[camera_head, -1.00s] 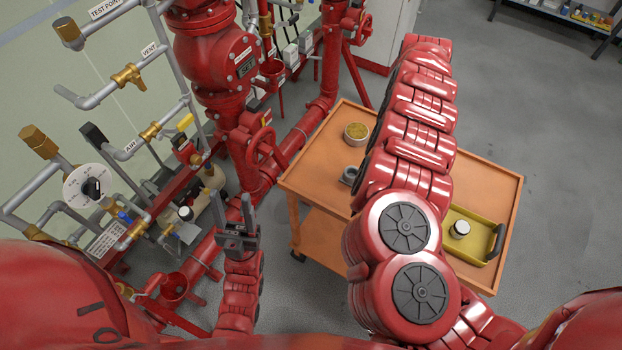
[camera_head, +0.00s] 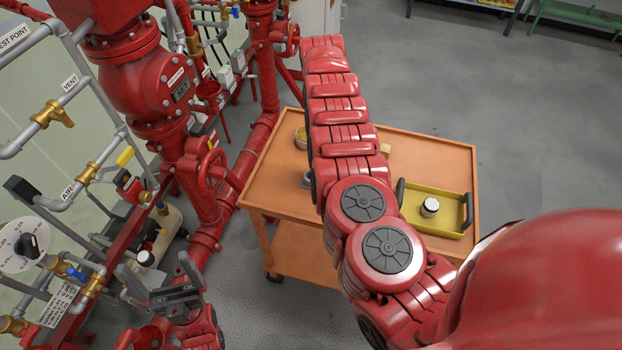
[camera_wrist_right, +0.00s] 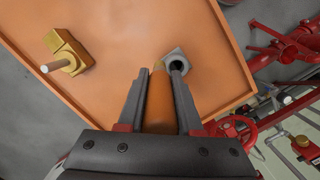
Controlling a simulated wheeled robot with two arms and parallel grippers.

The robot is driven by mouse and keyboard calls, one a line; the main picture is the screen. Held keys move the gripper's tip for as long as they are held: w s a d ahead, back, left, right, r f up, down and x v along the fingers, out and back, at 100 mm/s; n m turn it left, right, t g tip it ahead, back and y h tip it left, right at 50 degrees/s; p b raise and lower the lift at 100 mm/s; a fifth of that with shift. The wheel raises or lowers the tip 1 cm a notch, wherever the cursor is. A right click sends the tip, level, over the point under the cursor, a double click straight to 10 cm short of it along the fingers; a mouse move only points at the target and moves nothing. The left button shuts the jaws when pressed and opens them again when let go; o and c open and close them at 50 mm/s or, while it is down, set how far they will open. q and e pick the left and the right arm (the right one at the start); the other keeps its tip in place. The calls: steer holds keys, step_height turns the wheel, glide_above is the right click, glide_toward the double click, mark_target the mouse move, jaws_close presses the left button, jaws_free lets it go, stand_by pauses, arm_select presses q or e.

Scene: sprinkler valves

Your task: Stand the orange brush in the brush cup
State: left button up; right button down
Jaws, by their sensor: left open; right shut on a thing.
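My right gripper (camera_wrist_right: 160,100) is shut on an orange, rod-like thing (camera_wrist_right: 160,98), which looks like the orange brush. The brush's far end is not clearly visible. In the right wrist view, a grey holder with a dark round opening (camera_wrist_right: 176,62), probably the brush cup, sits on the orange trolley top just beyond the fingers, slightly right of the brush. I cannot tell whether they touch. In the head view, my right arm hides its gripper and the brush; a grey thing (camera_head: 307,180) shows partly beside the arm. My left gripper (camera_head: 155,278) is open and empty, near the pipework.
The orange trolley (camera_head: 450,150) carries a yellow tray (camera_head: 425,222) with a white-topped jar (camera_head: 430,206), and a round tin (camera_head: 301,138). In the wrist view a brass-coloured block with a pale rod (camera_wrist_right: 68,55) lies left. Red pipes (camera_head: 205,170) stand beside the trolley.

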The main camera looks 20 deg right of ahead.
steer(key=shift+w+d+r+n, duration=0.15)
steer(key=shift+w+d+n, duration=0.2)
steer(key=shift+d, duration=0.1)
steer(key=shift+w+n+p, duration=0.35)
steer(key=shift+p, duration=0.15)
steer(key=shift+w+a+f+n+t+p, duration=0.2)
steer(key=shift+a+f+n+t+p, duration=0.1)
steer(key=shift+f+n+p, duration=0.35)
steer(key=shift+a+n, duration=0.15)
steer(key=shift+n, duration=0.1)
